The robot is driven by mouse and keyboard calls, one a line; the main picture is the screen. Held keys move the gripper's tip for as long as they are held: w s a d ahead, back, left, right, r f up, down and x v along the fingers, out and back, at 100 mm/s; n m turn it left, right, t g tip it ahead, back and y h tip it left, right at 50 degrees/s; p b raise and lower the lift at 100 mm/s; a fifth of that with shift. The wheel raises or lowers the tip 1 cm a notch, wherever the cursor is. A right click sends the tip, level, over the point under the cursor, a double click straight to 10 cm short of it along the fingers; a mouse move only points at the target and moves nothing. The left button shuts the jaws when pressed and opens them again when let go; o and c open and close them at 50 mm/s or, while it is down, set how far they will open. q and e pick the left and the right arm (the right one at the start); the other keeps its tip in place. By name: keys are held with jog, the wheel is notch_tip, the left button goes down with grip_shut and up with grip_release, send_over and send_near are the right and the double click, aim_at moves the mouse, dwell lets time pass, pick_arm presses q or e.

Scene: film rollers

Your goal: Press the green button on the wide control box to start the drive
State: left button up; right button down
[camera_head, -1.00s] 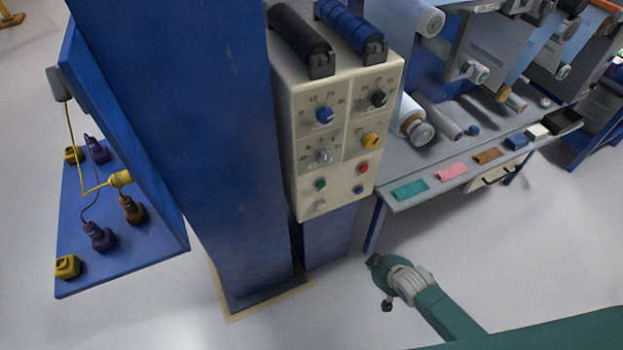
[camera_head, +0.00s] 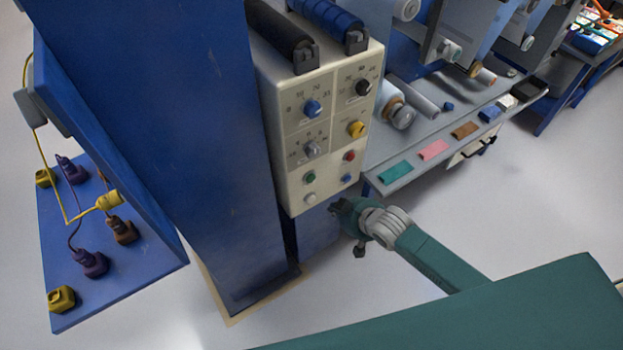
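The cream control box (camera_head: 328,122) is fixed to a blue column in the head view. Its front carries several knobs above a lower group of buttons. The green button (camera_head: 309,177) is at the lower left of that face and is unobstructed. A red button (camera_head: 349,156), a blue button (camera_head: 346,178) and a pale button (camera_head: 309,199) are around it. My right gripper (camera_head: 341,209) is just below and right of the box's lower edge, to the lower right of the green button. It is small and dark, and its finger opening cannot be made out. My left gripper is out of view.
The blue column (camera_head: 160,130) stands left of the box. A grey bench (camera_head: 410,170) with coloured pads and rollers is at the right. A blue shelf (camera_head: 120,285) with yellow, purple and brown plugs is at the left. The floor in front is clear.

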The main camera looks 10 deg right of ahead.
aim_at(311, 179)
jog(key=w+a+b, duration=0.3)
jog(key=w+b, duration=0.1)
jog(key=w, duration=0.4)
dwell(1.3)
jog(key=shift+w, duration=0.15)
jog(key=shift+w+a, duration=0.15)
jog(key=shift+w, duration=0.2)
